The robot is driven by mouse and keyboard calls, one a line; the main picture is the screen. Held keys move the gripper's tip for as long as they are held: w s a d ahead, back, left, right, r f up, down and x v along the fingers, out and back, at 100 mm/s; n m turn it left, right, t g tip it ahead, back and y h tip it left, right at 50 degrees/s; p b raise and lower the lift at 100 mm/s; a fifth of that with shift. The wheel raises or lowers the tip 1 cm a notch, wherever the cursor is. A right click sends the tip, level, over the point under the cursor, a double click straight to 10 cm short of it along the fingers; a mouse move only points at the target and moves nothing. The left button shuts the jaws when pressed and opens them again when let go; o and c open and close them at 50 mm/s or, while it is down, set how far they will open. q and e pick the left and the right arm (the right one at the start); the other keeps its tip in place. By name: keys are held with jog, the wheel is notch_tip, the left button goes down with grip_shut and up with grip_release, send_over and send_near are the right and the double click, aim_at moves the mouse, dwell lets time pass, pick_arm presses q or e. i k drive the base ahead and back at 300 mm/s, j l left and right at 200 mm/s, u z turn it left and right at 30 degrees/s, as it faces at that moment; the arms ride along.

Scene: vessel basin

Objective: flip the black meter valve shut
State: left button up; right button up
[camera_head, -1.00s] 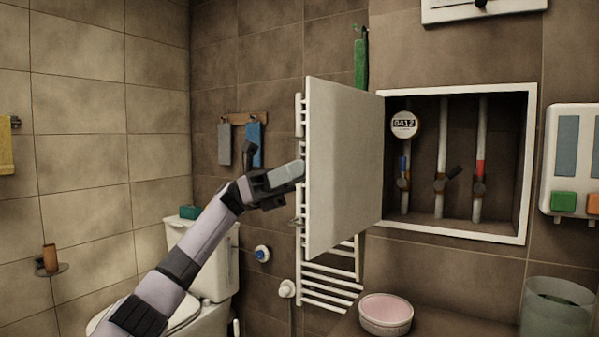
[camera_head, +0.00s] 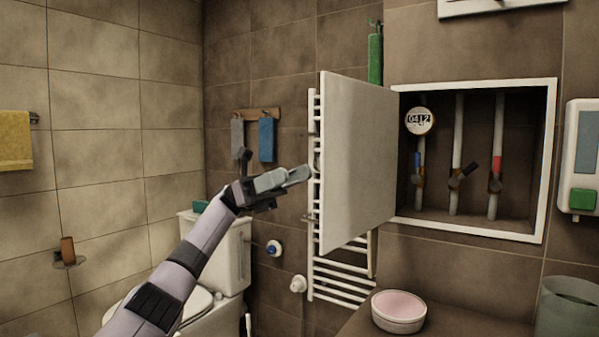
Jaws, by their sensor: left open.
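The wall niche (camera_head: 549,160) holds three upright pipes with valves. The middle pipe (camera_head: 458,130) carries a valve with a black lever (camera_head: 463,171), tilted up to the right across the pipe. A round meter reading 0412 (camera_head: 419,121) sits on the left pipe, above a blue-marked valve (camera_head: 418,172). The right pipe has a red-marked valve (camera_head: 496,175). The niche's white door (camera_head: 357,165) stands open to the left. My left gripper (camera_head: 303,175) is open and empty, just left of the door's free edge, apart from the valves. My right gripper is not in view.
A white towel radiator (camera_head: 340,287) is behind and below the door. A pink-topped round bowl (camera_head: 398,308) stands on the ledge below the niche. A glass container (camera_head: 567,310) and a wall dispenser (camera_head: 582,150) are at the right. The niche front is clear.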

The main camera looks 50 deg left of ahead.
aim_at(454, 181)
jog(key=k+j, duration=0.1)
jog(key=j, duration=0.65)
jog(key=k+j, duration=0.1)
jog(key=j, duration=0.6)
